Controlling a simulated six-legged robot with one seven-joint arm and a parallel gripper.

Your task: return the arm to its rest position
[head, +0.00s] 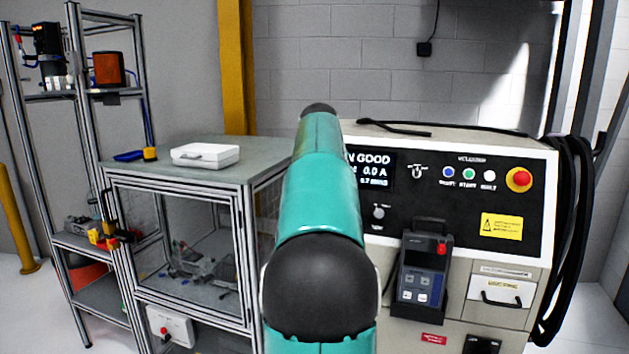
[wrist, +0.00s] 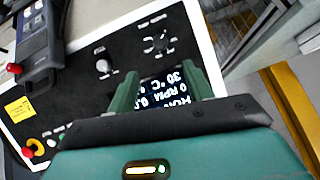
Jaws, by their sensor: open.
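My teal arm (head: 325,200) rises through the middle of the head view, with its black joint in front. It covers the left end of the control panel. The head view does not show my gripper's fingers. In the wrist view my gripper (wrist: 168,82) has two green fingers spread apart with nothing between them. Behind the gap is the lit display (wrist: 165,90) of the control panel, seen upside down. I cannot tell how far the fingers are from the panel.
The control cabinet (head: 460,150) has buttons, a red emergency stop (head: 519,179) and a handheld device (head: 420,272) on its front. Black cables (head: 570,230) hang at its right. Left are a glass-sided bench (head: 240,172) with a white case (head: 205,155) and a metal shelf (head: 75,95).

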